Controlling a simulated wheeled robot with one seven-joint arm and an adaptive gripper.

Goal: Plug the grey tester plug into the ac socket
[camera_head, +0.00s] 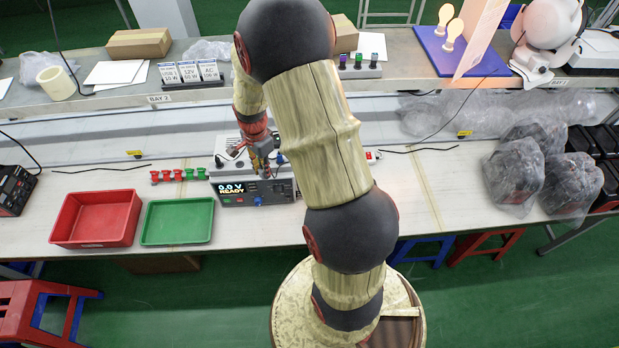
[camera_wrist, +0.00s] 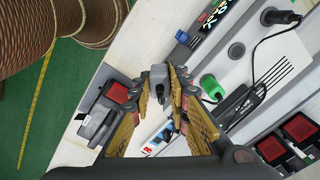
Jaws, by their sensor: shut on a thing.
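In the wrist view, my gripper (camera_wrist: 165,82) is shut on a small grey plug (camera_wrist: 158,73), held between the fingertips. In the head view my gripper (camera_head: 262,168) is over the bench, just behind the black tester (camera_head: 255,194), whose display reads 0.0 V READY. The tester's lit display (camera_wrist: 212,18) also shows at the top of the wrist view. A pale socket unit (camera_head: 238,152) stands behind the tester, partly hidden by my arm. I cannot tell which opening is the ac socket. The plug appears apart from the unit.
A black plug (camera_wrist: 280,17) with a cord and a green connector (camera_wrist: 209,84) are near the gripper. A red tray (camera_head: 97,218), a green tray (camera_head: 177,221) and several red parts (camera_head: 178,175) are left of the tester. Wrapped bundles (camera_head: 515,178) occupy the right.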

